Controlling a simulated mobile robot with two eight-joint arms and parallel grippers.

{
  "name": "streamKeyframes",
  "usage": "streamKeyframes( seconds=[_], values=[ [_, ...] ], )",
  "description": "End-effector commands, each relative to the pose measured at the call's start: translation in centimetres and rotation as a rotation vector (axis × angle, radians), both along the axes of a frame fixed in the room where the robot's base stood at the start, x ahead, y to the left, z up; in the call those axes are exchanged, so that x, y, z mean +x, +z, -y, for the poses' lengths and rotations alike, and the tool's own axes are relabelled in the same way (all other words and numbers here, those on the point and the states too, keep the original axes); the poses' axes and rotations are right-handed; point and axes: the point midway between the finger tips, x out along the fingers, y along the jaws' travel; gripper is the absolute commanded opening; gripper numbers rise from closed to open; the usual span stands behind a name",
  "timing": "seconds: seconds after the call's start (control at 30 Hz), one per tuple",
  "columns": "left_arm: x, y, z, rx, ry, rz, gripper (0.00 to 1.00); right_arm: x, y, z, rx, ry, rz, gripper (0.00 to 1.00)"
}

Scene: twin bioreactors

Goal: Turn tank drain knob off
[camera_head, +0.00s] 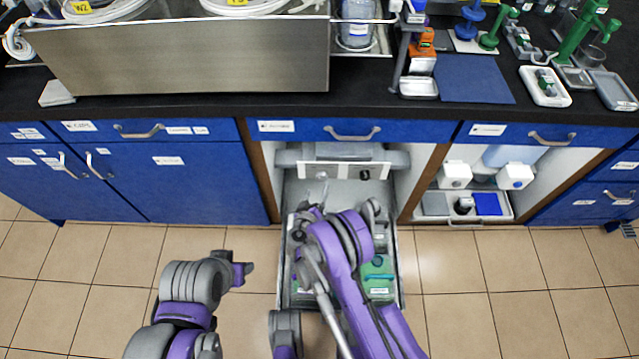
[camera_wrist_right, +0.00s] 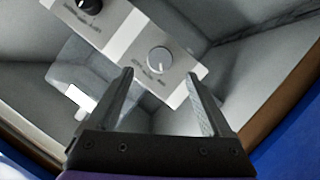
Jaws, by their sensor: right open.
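A white panel (camera_wrist_right: 122,32) carries two knobs, a light grey one (camera_wrist_right: 158,60) and a black one (camera_wrist_right: 88,6). Their lettering is too blurred to tell which is the tank drain knob. In the head view the panel (camera_head: 345,170) sits at the back of the pulled-out drawer, with the black knob (camera_head: 365,175) on its right. My right gripper (camera_wrist_right: 158,76) is open and empty, with its fingers pointing at the grey knob and one on each side of it in the picture; contact is not visible. My left gripper (camera_head: 246,272) hangs over the floor, its jaws unclear.
The open drawer (camera_head: 402,285) stands out from the blue cabinets, below the black counter (camera_head: 200,108). An open bay (camera_head: 465,222) with white-and-blue containers lies to its right. Tiled floor (camera_head: 480,300) is free on both sides.

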Motion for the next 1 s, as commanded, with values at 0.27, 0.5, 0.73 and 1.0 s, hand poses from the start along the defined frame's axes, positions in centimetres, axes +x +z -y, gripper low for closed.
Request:
streamKeyframes(
  seconds=[0.27,0.5,0.73,1.0],
  values=[
    [0.0,0.5,0.0,0.000,0.000,0.002,0.50,-3.2,1.1,-0.8,0.000,0.000,0.000,0.84],
    [0.0,0.5,0.0,0.000,0.000,0.002,0.50,-3.5,1.2,-0.8,0.000,0.000,0.000,0.84],
    [0.0,0.5,0.0,0.000,0.000,0.002,0.50,-3.5,1.2,-0.8,0.000,0.000,0.000,0.84],
    [0.0,0.5,0.0,0.000,0.000,0.002,0.50,-3.0,2.2,-0.1,0.005,-0.015,-0.016,0.84]
  ],
)
